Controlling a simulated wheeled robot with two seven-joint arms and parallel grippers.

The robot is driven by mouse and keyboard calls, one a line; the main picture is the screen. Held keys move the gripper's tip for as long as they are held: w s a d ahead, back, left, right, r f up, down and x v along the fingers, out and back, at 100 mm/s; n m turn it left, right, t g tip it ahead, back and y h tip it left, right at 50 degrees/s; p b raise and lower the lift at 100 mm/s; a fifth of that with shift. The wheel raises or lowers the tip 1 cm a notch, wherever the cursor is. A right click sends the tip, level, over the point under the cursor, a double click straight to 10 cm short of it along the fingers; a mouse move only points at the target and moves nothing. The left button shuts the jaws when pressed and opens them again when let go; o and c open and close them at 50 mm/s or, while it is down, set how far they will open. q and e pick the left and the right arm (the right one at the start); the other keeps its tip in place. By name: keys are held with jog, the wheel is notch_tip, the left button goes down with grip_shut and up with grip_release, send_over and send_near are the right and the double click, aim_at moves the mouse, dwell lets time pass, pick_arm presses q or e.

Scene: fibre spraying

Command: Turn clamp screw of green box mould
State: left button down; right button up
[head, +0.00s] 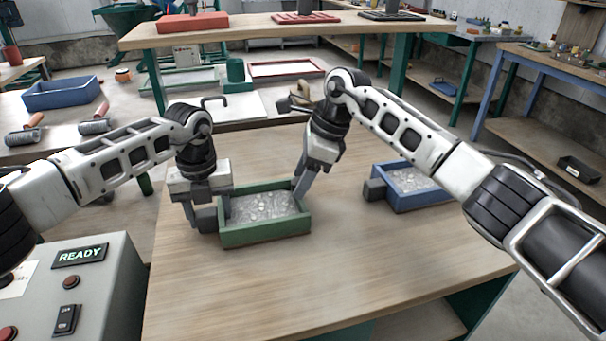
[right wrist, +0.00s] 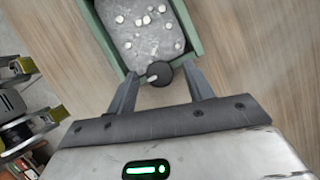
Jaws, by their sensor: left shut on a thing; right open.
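The green box mould (head: 262,237) stands on the wooden table and holds grey material with pale bits. It also shows in the right wrist view (right wrist: 113,45). Its dark round clamp screw (right wrist: 160,74) with a pale mark sits at the mould's end in that view; it is hidden in the head view. My right gripper (head: 302,188) is open at the mould's right end, its fingers on either side of the screw; contact cannot be told. My left gripper (head: 208,210) is shut on the dark grey block (head: 207,222) at the mould's left end.
A blue box mould (head: 425,200) with similar filling and a grey block stands to the right. A control box with a READY display (head: 80,256) is at the front left. Rollers (head: 95,126) and a blue tray (head: 62,94) lie further back. The table's front is clear.

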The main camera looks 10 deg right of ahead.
jog(key=c, duration=1)
